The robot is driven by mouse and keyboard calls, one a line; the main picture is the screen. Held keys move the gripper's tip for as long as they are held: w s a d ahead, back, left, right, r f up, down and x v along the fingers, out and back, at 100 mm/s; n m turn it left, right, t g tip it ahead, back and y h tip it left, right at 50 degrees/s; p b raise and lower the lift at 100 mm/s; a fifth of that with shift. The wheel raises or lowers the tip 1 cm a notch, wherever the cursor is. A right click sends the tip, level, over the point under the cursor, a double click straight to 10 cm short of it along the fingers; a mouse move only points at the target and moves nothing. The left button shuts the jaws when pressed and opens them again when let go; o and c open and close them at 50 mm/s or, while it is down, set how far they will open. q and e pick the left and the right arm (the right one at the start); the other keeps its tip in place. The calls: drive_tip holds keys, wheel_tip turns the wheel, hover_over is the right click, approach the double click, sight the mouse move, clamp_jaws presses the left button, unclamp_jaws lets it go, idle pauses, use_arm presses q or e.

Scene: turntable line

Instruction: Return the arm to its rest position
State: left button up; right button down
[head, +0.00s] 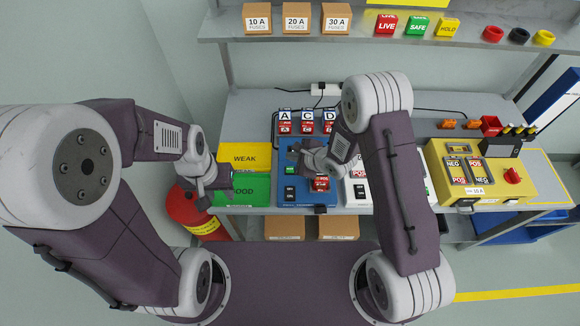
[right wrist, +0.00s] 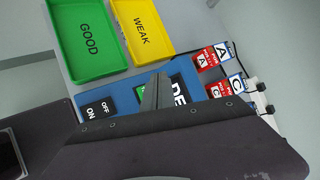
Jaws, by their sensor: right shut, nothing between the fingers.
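My right gripper (head: 298,154) hangs over the blue panel (head: 310,195), with its arm reaching in from the right. It is shut and empty. In the right wrist view its closed fingers (right wrist: 157,88) point over the blue panel and hide part of its lettering. My left gripper (head: 212,194) is at the left, over the edge of the green GOOD tray (head: 240,190); whether its jaws are open is unclear.
The yellow WEAK tray (head: 245,153) lies behind the GOOD tray. Red blocks A, C and D (head: 307,126) stand at the panel's back. A yellow station (head: 470,172) is at right. A shelf (head: 400,33) spans above. A red extinguisher (head: 185,208) stands below left.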

idle(0.6)
drive_tip(key=shift+w+d, duration=0.15)
drive_tip(key=w+d+r+m+t+h+b, duration=0.1)
drive_tip(key=w+d+r+t, duration=0.15)
drive_tip(key=r, duration=0.35)
drive_tip(key=w+d+r+t+b, duration=0.1)
drive_tip(key=w+d+r, duration=0.15)
drive_tip(key=r, duration=0.25)
drive_tip(key=s+d+r+n+h, duration=0.3)
drive_tip(key=d+r, duration=0.1)
drive_tip(key=d, duration=0.4)
drive_tip(key=s+d+f+n+g, duration=0.1)
drive_tip(key=s+f+n+g, duration=0.1)
drive_tip(key=s+n, duration=0.3)
drive_tip(key=s+d+f+n+g+h, duration=0.1)
drive_tip(key=s+n+g, duration=0.3)
drive_tip(key=s, duration=0.5)
drive_tip(key=s+d+f+n+g+h, duration=0.1)
drive_tip(key=s+f+n+g, duration=0.2)
drive_tip(key=s+n, duration=0.4)
drive_tip(key=shift+s+d+b, duration=0.25)
drive_tip(key=shift+d+b, duration=0.15)
drive_tip(key=shift+b, duration=0.05)
idle(1.5)
